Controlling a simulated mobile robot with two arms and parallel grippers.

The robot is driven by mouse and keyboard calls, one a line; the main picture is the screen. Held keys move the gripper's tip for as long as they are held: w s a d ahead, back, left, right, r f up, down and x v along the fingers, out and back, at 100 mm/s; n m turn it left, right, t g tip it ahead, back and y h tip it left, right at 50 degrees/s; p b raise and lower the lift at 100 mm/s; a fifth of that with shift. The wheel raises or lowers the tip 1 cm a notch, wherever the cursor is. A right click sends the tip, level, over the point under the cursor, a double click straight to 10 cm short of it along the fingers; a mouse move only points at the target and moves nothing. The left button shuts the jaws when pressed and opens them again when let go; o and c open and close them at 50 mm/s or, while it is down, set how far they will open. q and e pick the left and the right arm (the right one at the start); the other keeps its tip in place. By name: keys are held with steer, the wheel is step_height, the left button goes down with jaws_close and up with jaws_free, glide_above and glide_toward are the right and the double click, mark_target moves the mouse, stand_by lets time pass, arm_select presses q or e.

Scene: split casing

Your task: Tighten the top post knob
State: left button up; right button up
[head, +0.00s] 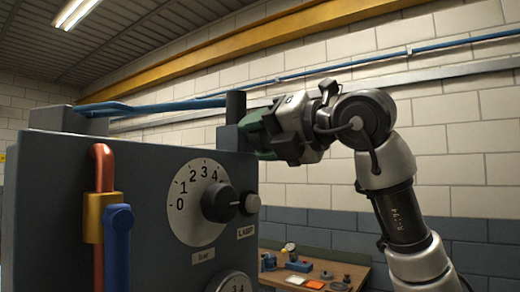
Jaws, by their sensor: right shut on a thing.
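A dark upright post (236,107) stands at the top right edge of the grey casing (150,165). My right gripper (250,140) reaches in from the right and is shut at this post, just above and behind the casing's right edge. A green part (262,128) shows between the post and the gripper's body. The top post knob itself is mostly hidden by the gripper and the casing, so its turn cannot be seen. My left gripper is not in view.
The casing front carries a numbered dial (196,192) with a black knob (219,203), a copper pipe (104,160) and a blue handle (117,240). A wooden bench (340,270) with small parts stands behind at lower right. A brick wall closes the back.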

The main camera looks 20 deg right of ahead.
steer(key=m+b, duration=0.2)
steer(key=m, duration=0.1)
steer(key=shift+m+b, duration=0.7)
steer(key=shift+m, duration=1)
steer(key=o, duration=0.9)
steer(key=shift+d, duration=0.15)
steer(key=shift+s, duration=0.1)
